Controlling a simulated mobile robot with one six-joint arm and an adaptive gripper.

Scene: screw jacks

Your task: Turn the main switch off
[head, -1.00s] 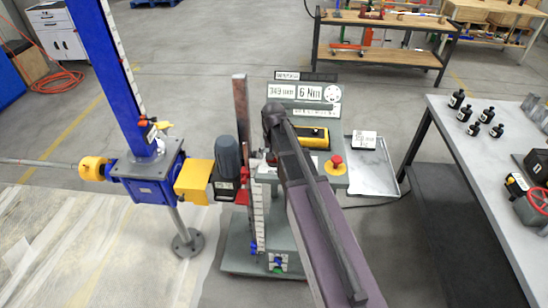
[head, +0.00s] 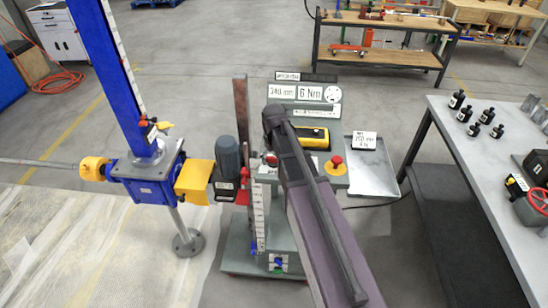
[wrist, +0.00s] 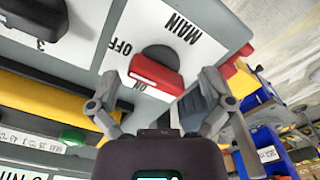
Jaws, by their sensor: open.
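The main switch (wrist: 157,75) is in the wrist view. It is a red handle with a white stripe on a dark round base, on a white plate lettered MAIN, OFF and ON. The handle slants down to the right, with its lower side by the ON lettering. My gripper (wrist: 160,92) is open, one finger on each side of the handle in the picture. Contact between fingers and handle cannot be told. In the head view my arm hides the gripper and most of the panel around the switch.
A blue screw jack column (head: 118,85) with a yellow coupling and grey motor (head: 228,157) stands left. A red emergency button (head: 337,160) on a yellow base sits right of my arm. A metal tray (head: 378,180) and a bench (head: 480,160) with black bottles lie further right.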

